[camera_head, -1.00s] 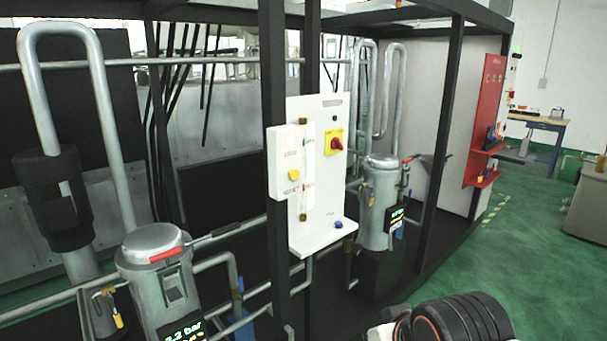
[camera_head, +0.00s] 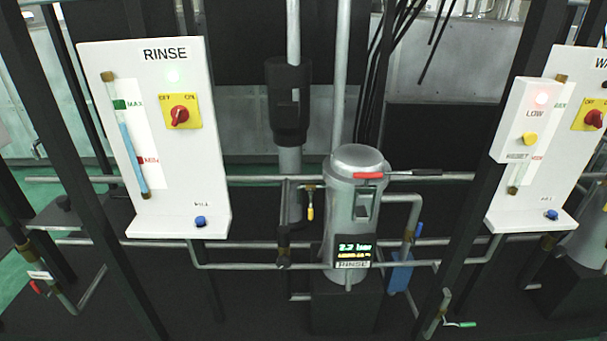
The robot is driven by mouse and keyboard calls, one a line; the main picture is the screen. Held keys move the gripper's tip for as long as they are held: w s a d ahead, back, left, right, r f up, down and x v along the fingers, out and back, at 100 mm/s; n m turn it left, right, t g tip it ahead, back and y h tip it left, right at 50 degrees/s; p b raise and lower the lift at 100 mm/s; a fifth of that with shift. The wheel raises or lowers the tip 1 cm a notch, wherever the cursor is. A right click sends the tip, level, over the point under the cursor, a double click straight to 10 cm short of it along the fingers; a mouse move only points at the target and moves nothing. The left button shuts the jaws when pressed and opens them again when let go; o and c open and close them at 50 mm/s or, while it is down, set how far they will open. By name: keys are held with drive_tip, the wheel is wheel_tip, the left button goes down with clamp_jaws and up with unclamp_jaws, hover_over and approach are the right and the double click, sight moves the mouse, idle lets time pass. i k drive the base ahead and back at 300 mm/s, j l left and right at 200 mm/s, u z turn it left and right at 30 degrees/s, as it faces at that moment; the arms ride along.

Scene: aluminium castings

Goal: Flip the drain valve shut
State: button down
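Several valve handles show around the RINSE canister (camera_head: 353,215), and I cannot tell which one is the drain valve. A yellow handle (camera_head: 310,212) hangs down on the pipe left of the canister. A blue handle (camera_head: 401,272) is at its lower right. A green lever (camera_head: 460,324) lies roughly level on a low pipe near the bottom edge. A red lever (camera_head: 369,175) sits across the canister top. Another red handle (camera_head: 38,287) is at the far left, by a small white tag. My gripper is not in view.
The white RINSE panel (camera_head: 155,135) has a red knob and blue button. A second white panel (camera_head: 565,130) at right has a lit red lamp marked LOW. Dark frame posts (camera_head: 478,190) and grey pipes cross the space before the canister. The canister display reads about 2.7 bar.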

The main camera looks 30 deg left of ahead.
sight(35, 287)
drive_tip(key=j+u, duration=0.2)
drive_tip(key=u, duration=0.95)
drive_tip(key=i+j+u, duration=0.45)
drive_tip(key=j, duration=0.25)
drive_tip(key=i+j+u, duration=0.45)
drive_tip(key=j, duration=0.15)
drive_tip(key=i+j+u, duration=0.45)
drive_tip(key=i+j, duration=0.3)
drive_tip(key=i, duration=0.15)
drive_tip(key=i+j, duration=0.25)
drive_tip(key=i, duration=0.2)
